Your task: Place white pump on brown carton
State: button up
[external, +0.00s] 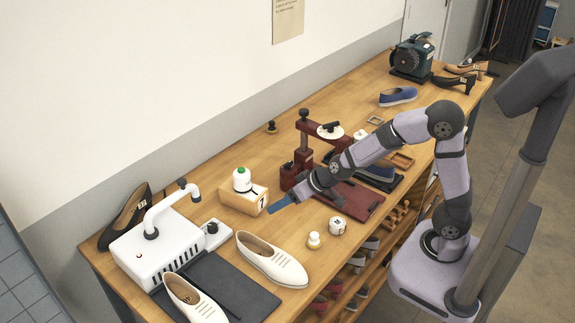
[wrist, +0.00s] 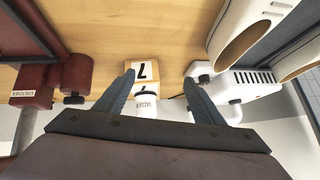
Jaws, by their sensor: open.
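The white pump, which I take to be the white bottle with a green top and a dark band (external: 242,180), stands upright on the brown carton (external: 232,203), a light tan box with a dark numeral. The open fingers also show in the wrist view (wrist: 159,82).
A white machine (external: 150,252) stands left of the carton, with white shoes (external: 272,259) in front. A dark red press (external: 345,196) stands close to the right, beside my forearm. A small bottle (external: 314,240) and a white jar (external: 337,225) stand near the front edge.

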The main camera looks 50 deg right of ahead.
jog(key=s+d+f+g, duration=0.1)
jog(key=s+d, duration=0.1)
jog(key=s, duration=0.1)
jog(key=s+d+f+g, duration=0.1)
jog(key=s+d, duration=0.1)
jog(key=s, duration=0.2)
jog(key=s+d+f+g, duration=0.1)
jog(key=s+d, duration=0.1)
jog(key=s, duration=0.2)
jog(key=shift+f+n+g, duration=0.1)
jog(key=shift+n+g, duration=0.2)
jog(key=s+d+f+g+h, duration=0.1)
jog(key=s+d+g, duration=0.1)
jog(key=s+d, duration=0.2)
jog(key=s+d+f+g+h, duration=0.1)
jog(key=s+d+g, duration=0.1)
jog(key=s, duration=0.7)
jog(key=shift+s+d, duration=0.3)
jog(key=shift+d, duration=0.55)
jog(key=shift+r, duration=0.1)
